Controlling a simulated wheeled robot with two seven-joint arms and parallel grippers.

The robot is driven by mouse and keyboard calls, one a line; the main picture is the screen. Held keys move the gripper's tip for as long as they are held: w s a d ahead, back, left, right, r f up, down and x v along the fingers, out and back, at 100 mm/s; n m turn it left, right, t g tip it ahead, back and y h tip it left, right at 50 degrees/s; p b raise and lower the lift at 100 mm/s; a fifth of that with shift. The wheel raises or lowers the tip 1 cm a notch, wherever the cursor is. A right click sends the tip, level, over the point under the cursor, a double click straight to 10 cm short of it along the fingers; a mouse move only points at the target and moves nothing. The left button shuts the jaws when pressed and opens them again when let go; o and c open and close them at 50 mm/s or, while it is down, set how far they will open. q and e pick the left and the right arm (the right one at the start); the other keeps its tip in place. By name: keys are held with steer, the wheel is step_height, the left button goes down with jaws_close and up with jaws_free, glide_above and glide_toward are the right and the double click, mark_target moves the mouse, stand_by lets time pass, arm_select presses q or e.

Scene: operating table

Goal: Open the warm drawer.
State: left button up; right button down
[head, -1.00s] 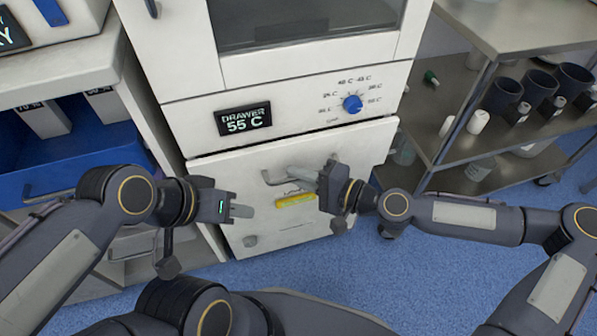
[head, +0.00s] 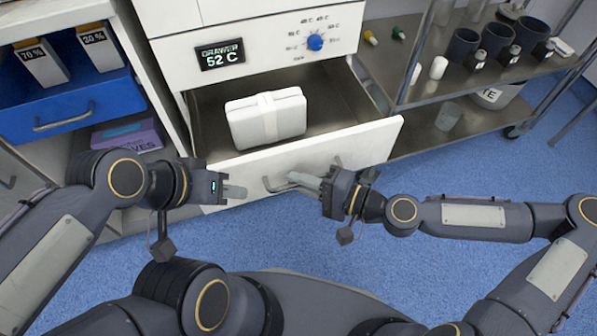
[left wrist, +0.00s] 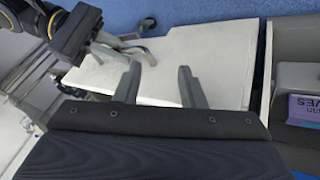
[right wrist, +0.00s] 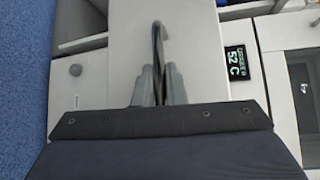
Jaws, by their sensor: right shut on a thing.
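The warm drawer (head: 372,144) is pulled well out of the white cabinet, under a display reading 52 C (head: 220,54). A white wrapped bundle (head: 280,117) lies inside it. My right gripper (head: 300,179) is shut on the drawer handle (head: 272,186); in the right wrist view its fingers (right wrist: 160,85) close around the handle bar (right wrist: 158,40). My left gripper (head: 235,192) is empty, in front of the drawer's left part. In the left wrist view its fingers (left wrist: 160,85) are apart, with the drawer front (left wrist: 215,60) beyond them.
A metal shelf cart (head: 450,85) with dark cups stands at the right. The blue floor (head: 270,245) before the drawer is clear.

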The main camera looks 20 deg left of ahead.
steer(key=shift+s+d, duration=0.35)
steer(key=shift+s, duration=0.1)
steer(key=c, duration=1.5)
jaws_free()
steer(key=p+v, duration=0.2)
steer(key=v, duration=0.5)
steer(key=shift+d, duration=0.4)
